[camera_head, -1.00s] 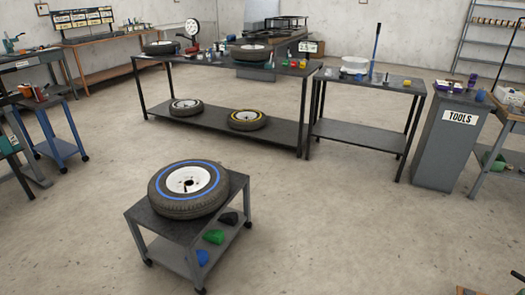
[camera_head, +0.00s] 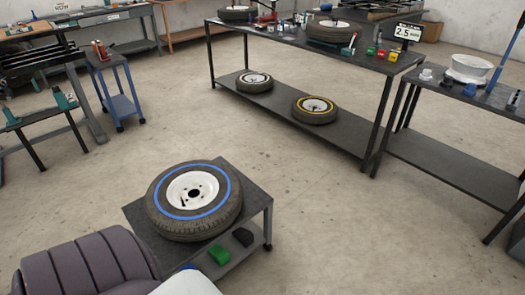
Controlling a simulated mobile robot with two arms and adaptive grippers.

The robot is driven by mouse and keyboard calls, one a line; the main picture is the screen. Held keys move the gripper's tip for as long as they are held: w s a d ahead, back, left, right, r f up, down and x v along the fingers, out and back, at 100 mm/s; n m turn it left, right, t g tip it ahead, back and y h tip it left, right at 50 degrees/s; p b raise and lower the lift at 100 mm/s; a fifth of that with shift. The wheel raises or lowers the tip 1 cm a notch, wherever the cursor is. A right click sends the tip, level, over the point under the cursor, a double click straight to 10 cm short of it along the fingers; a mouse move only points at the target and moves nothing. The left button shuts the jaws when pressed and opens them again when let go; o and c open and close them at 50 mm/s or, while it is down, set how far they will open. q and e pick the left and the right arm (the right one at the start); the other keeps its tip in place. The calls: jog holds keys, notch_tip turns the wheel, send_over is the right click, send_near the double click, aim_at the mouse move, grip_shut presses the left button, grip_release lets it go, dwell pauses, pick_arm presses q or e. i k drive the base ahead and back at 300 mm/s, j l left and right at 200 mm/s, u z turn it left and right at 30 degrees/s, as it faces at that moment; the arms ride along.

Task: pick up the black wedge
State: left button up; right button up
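The black wedge (camera_head: 242,237) lies on the lower shelf of a small dark cart, near its right side. It is small and dark in this view. A green wedge (camera_head: 219,256) lies beside it, to the lower left. A blue wedge (camera_head: 188,266) is further left and partly hidden. A tire with a white rim and blue ring (camera_head: 193,200) lies flat on the cart's top (camera_head: 256,195). Neither of my grippers shows, and nothing visible is holding the black wedge.
A dark ribbed shape (camera_head: 85,265) covers the lower left and hides part of the cart. A long workbench (camera_head: 330,135) stands behind, with two tires on its lower shelf. A blue cart (camera_head: 122,106) stands at left. Open floor lies right of the small cart.

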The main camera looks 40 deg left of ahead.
aim_at(245, 237)
jog(key=i+l+u, duration=0.1)
jog(key=i+u, duration=0.35)
jog(key=i+l+u, duration=0.45)
jog(key=i, duration=0.15)
jog(key=j, duration=0.1)
